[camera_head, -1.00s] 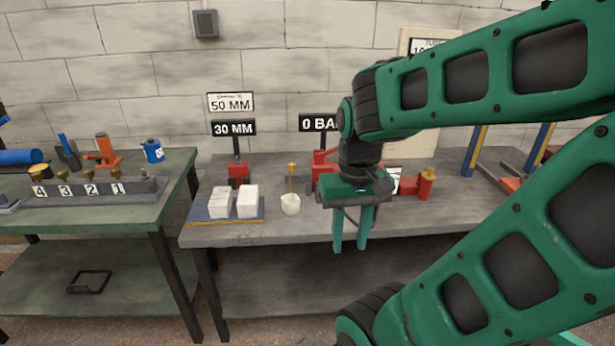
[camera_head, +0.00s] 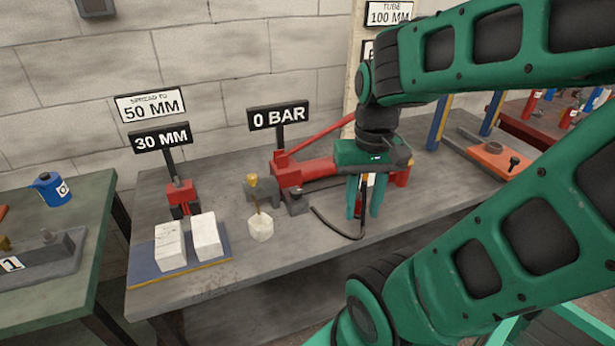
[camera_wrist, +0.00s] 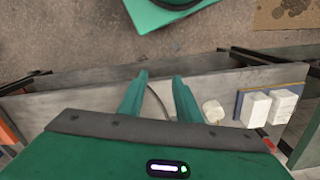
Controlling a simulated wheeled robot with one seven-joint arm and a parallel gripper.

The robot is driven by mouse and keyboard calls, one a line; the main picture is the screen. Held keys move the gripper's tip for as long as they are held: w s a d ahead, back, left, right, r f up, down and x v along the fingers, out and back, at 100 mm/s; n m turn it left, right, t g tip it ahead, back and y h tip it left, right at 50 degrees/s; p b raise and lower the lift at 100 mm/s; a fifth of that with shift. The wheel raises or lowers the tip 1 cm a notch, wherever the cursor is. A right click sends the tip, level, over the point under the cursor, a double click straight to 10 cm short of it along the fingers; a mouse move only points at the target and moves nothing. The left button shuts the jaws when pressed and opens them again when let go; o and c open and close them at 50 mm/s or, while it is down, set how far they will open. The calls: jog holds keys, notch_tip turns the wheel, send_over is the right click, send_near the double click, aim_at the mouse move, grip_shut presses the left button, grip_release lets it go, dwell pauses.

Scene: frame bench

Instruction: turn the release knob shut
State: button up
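The red hand pump (camera_head: 305,172) lies on the grey bench with its red lever slanting up to the right. The sign above it (camera_head: 279,117) reads 0 BAR. A small dark knob-like part (camera_head: 295,197) sits at the pump's left end, and a brass-topped piece (camera_head: 253,182) stands left of it. I cannot tell which is the release knob, or how far it is turned. My gripper (camera_head: 365,207) points down in front of the pump's right part, hiding some of it. In the wrist view my gripper (camera_wrist: 160,76) shows two fingers apart with nothing between them.
A black hose (camera_head: 335,228) curves near my fingers. A white cup-like piece (camera_head: 261,227) and two white blocks (camera_head: 206,236) on a blue board stand to the left. A red spreader (camera_head: 181,195) under a 30 MM sign is behind them. The bench's front edge is near.

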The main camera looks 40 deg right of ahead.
jog(key=shift+w+d, duration=0.1)
jog(key=shift+w, duration=0.2)
jog(key=o, duration=0.4)
jog(key=shift+s+r, duration=0.3)
jog(key=shift+r, duration=0.05)
jog(key=n, duration=1.1)
send_over(296, 190)
notch_tip(296, 190, down, 6)
notch_tip(296, 190, down, 10)
jog(key=shift+f, duration=0.1)
